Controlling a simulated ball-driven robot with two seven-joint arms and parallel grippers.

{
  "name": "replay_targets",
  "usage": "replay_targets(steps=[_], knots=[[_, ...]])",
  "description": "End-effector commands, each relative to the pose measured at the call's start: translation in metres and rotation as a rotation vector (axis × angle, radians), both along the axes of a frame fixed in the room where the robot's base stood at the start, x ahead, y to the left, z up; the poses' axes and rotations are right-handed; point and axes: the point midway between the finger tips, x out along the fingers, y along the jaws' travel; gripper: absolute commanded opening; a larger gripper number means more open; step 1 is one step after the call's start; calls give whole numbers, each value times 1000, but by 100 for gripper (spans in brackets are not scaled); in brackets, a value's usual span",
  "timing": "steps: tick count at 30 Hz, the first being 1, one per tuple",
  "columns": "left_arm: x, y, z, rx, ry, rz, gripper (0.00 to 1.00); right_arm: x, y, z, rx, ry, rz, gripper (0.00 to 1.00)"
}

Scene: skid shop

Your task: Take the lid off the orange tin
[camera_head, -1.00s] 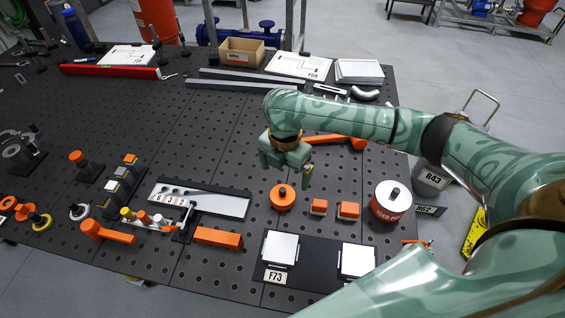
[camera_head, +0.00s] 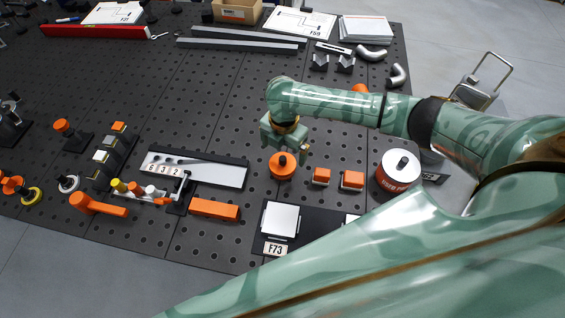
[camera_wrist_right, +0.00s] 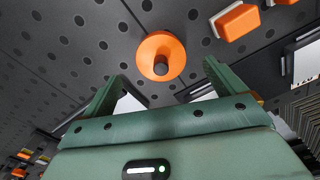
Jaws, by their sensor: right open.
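My right gripper (camera_head: 286,150) is open and empty, just behind and above the tin in the head view. In the right wrist view its two fingers (camera_wrist_right: 164,74) are spread wide and appear apart from the tin. I cannot tell the lid's seam from the body. My left gripper is not in view.
Two small orange-topped blocks (camera_head: 321,176) sit right of the tin, then a red tin with a white lid (camera_head: 400,166). An orange bar (camera_head: 215,208) and a plate holder (camera_head: 247,226) lie in front. The table behind the gripper is mostly clear on the left.

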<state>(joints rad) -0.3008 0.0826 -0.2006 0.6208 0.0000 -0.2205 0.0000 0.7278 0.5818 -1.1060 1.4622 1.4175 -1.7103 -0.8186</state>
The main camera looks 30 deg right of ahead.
Motion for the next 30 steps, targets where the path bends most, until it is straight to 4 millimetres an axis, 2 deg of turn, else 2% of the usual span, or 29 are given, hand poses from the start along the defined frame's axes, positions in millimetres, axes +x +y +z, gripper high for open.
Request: replay_targets(steps=[3,6,9,15,16,20,21,30], knots=[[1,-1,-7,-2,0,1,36,-3,4,-24,0,4,-1,95],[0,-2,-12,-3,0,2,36,-2,4,-38,-2,3,0,95],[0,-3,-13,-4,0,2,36,-2,4,-45,-2,1,0,95],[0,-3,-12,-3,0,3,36,-2,4,-45,-1,0,1,95],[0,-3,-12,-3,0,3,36,-2,4,-45,-1,0,1,93],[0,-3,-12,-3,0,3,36,-2,4,-45,-1,0,1,56],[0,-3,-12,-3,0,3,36,-2,4,-45,-1,0,1,53],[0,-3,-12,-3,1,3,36,-2,4,-43,-2,0,1,53]])
